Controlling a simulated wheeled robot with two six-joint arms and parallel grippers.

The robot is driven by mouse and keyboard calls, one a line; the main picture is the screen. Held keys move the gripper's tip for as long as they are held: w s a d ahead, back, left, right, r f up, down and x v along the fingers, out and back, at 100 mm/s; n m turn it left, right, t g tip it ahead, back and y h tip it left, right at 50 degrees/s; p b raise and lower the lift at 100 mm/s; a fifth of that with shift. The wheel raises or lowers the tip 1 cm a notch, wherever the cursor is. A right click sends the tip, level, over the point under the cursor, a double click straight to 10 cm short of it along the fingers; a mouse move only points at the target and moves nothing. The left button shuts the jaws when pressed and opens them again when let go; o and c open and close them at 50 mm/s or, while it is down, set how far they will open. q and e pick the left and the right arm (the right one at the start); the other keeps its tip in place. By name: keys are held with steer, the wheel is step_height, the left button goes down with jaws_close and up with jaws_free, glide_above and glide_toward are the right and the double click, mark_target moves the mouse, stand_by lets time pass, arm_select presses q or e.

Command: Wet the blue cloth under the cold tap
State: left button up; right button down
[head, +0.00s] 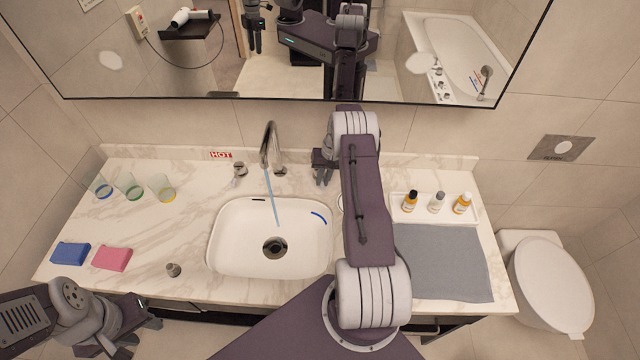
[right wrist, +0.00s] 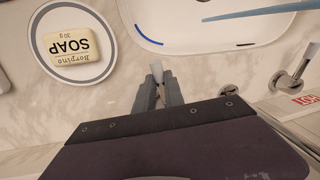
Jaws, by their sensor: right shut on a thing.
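The blue cloth (head: 71,253) lies folded on the counter's left side, left of a pink cloth (head: 111,258). The tap spout (head: 270,140) stands behind the basin (head: 225,245), and a thin blue stream of water (head: 272,200) runs from it into the basin. My right gripper (head: 323,175) is right of the spout. In the right wrist view it (right wrist: 157,78) is shut on a small pale handle (right wrist: 157,68), on the side away from the HOT label. My left gripper (head: 140,335) is open and empty in front of the counter's left edge, apart from the cloths.
The HOT label (head: 221,155) is behind the left tap handle (head: 240,169). Several glasses (head: 132,188) stand at back left. A soap bar (right wrist: 73,43) lies on a round dish. Bottles (head: 437,202) and a grey towel (head: 442,262) are at right. A small knob (head: 173,269) stands left of the basin.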

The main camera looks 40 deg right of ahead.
steer(key=shift+d+f+n+b, duration=0.4)
steer(key=shift+n+b, duration=0.15)
steer(key=shift+n, duration=0.05)
steer(key=shift+s+d+r+n+b, duration=0.25)
steer(key=shift+r+n+b, duration=0.1)
steer(key=shift+n, duration=0.15)
arm_select(q)
step_height(320, 180, down, 3)
steer(key=shift+f, duration=0.1)
arm_select(e)
steer(key=shift+r, duration=0.1)
steer(key=c, duration=1.4)
jaws_free()
steer(key=shift+c, duration=0.2)
